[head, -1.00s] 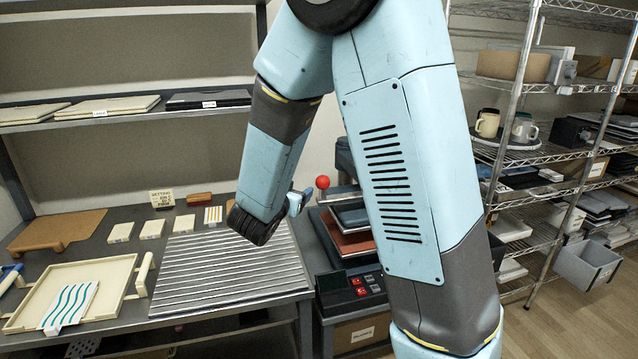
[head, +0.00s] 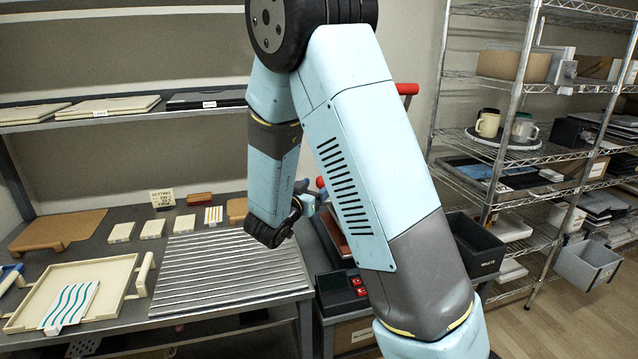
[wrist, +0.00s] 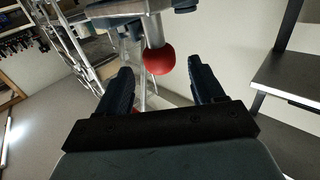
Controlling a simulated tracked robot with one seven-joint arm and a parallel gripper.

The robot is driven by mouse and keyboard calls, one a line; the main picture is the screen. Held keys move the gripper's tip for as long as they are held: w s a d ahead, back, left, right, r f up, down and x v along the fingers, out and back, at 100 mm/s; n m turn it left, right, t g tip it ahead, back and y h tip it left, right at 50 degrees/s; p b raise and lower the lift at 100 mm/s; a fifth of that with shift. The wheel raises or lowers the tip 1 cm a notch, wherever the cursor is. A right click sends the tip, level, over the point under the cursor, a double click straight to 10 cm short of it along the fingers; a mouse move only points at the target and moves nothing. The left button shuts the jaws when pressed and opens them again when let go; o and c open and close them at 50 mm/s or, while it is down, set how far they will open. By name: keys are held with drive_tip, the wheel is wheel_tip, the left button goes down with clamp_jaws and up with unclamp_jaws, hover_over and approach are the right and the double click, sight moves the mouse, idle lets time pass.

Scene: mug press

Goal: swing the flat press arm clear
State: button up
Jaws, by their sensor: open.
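The flat press arm shows in the wrist view as a metal rod ending in a red ball knob (wrist: 158,60). My gripper (wrist: 163,85) is open there, with one dark finger on each side of the picture. The knob appears between and above the fingertips; I cannot tell its exact depth, and no grip on it shows. In the head view the red knob (head: 320,183) peeks out left of my arm, beside the dark press stand. My arm hides most of the press and of my gripper.
A red handle (head: 407,89) shows right of my arm. A ribbed metal mat (head: 230,268) lies on the left bench. A dark waste bin (head: 473,246) and a wire shelf with mugs (head: 488,123) stand right.

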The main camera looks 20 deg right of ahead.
sight(319, 184)
drive_tip(key=shift+x, duration=2.5)
